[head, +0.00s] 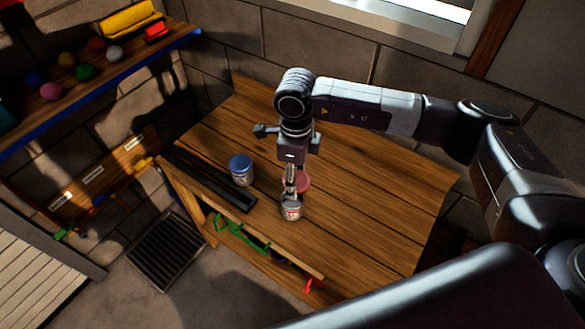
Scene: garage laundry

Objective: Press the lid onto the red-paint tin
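A small pale tin with reddish marks on its label (291,212) stands upright on the wooden workbench (375,205), near its front edge. My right gripper (290,194) points down directly over this tin, its fingertips at or just above the top. The fingers overlap in this view, so their opening is unclear. A round pinkish-red disc, perhaps the lid (303,182), shows just behind and right of the fingers. I cannot tell whether it lies on the bench or touches the gripper. The tin's top is partly hidden by the fingers. My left gripper is out of view.
A blue-topped tin (241,168) stands left of the gripper. Long black bars (208,178) lie along the bench's left edge. Green and red items (229,228) show below the front edge. The right part of the bench is clear. A shelf with balls (85,72) is upper left.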

